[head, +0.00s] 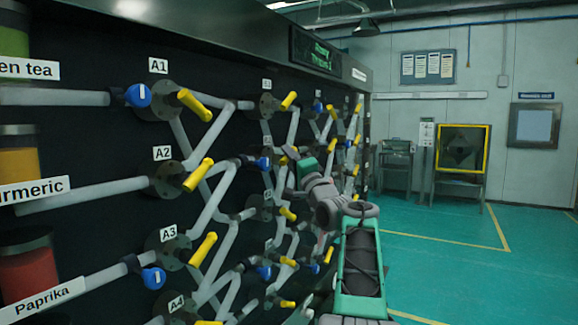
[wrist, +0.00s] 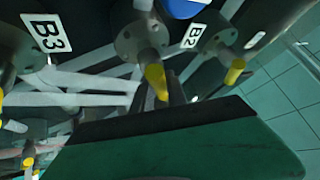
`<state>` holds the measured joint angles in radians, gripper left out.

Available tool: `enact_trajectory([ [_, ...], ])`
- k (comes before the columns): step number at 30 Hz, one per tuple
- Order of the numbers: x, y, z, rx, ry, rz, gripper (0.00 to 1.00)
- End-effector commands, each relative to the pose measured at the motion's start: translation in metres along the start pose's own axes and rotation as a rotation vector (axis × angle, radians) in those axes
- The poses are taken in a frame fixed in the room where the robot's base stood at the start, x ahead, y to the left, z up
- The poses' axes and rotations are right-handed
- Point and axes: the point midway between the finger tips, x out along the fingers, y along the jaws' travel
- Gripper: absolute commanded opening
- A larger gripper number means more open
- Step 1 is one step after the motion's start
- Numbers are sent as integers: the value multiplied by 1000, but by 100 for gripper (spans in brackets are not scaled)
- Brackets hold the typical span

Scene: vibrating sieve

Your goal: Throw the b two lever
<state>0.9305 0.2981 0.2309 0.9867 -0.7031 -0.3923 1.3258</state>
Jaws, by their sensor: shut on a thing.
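The B2 lever (wrist: 155,80) is a yellow handle on a round grey flange in the middle of the wrist view. The B2 label (wrist: 193,36) is just right of that flange. My gripper (wrist: 172,92) is at the free end of this lever and shut on it. The fingertips are mostly hidden behind the broad green and black gripper body. In the head view my gripper (head: 287,153) is at the panel's second column, in the second row. It covers the B2 lever there.
Other yellow levers are close on both sides: one at right (wrist: 235,70) and others at left near the B3 label (wrist: 45,35). Grey pipes and blue valves (head: 138,95) stick out from the black panel. The green floor (head: 440,220) at right is mostly open.

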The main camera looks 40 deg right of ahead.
Motion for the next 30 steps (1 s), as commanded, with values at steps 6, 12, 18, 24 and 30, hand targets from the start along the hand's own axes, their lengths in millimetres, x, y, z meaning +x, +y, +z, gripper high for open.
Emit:
enact_trajectory([
  [6, 0, 1, 0, -75, -20, -57, 0],
  [12, 0, -1, 0, -108, -28, -83, 0],
  [18, 0, -2, 0, -115, -30, -88, 0],
  [24, 0, -2, 1, -115, -30, -88, 0],
  [30, 0, -2, 1, -115, -30, -88, 31],
])
